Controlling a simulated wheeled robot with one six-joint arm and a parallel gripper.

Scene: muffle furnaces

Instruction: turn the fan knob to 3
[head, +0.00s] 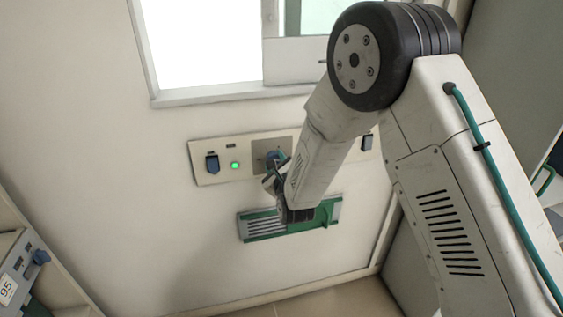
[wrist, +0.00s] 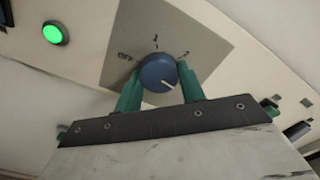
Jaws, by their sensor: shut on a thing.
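The blue fan knob (wrist: 157,71) sits on a grey square plate (wrist: 200,45) in the wrist view. Its white pointer line points to the lower right. Marks that look like OFF, 1 and 2 show around its upper side; no 3 mark is visible. My gripper (wrist: 160,80) has one green finger on each side of the knob and is shut on it. In the head view the knob (head: 275,157) is partly hidden by my gripper (head: 271,168), which reaches it from below.
The beige wall panel (head: 205,176) also carries a green lit lamp (head: 234,165), a dark blue switch (head: 212,163) on the left and another switch (head: 367,142) on the right. A green-framed vent (head: 265,228) is below, partly behind my arm. A window frame (head: 200,96) is above.

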